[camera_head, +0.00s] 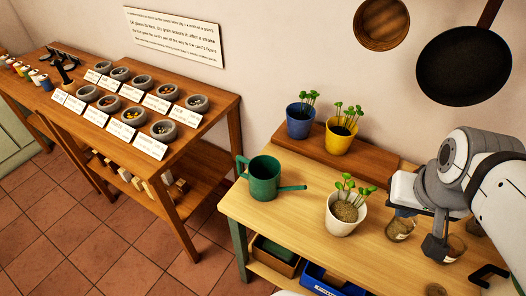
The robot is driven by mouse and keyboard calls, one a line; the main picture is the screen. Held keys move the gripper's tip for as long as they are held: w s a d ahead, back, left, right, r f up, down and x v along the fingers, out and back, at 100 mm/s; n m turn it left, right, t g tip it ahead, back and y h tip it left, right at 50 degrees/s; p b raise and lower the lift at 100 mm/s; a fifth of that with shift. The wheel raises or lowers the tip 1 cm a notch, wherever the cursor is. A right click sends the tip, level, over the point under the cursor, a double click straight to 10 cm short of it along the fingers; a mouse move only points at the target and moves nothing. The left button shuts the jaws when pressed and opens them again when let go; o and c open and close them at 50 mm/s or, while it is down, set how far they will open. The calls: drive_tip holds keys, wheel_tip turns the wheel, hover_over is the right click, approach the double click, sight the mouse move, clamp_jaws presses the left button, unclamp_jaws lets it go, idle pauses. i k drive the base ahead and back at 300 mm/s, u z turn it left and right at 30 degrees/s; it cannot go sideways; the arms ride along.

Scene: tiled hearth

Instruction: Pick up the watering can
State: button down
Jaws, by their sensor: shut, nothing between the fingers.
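A green watering can (263,181) stands upright on the light wooden table near its back left corner. Its handle is on the left and its spout points right, towards a white pot. My gripper (437,247) is at the right side of the table, well to the right of the can and apart from it. It points down beside glass jars. It is shut and empty, and it partly hides the jars.
A white pot (344,214) with seedlings stands right of the can. Blue (300,120) and yellow (340,138) pots sit on a raised board behind. Glass jars (400,227) stand near my gripper. A side table (215,113) holds bowls and cards. A pan (463,67) hangs above.

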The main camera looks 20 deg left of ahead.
sight(264, 176)
drive_tip(key=u, duration=0.5)
drive_tip(key=k, duration=0.25)
drive_tip(key=u, duration=0.5)
drive_tip(key=i, duration=0.5)
drive_tip(key=u, duration=0.05)
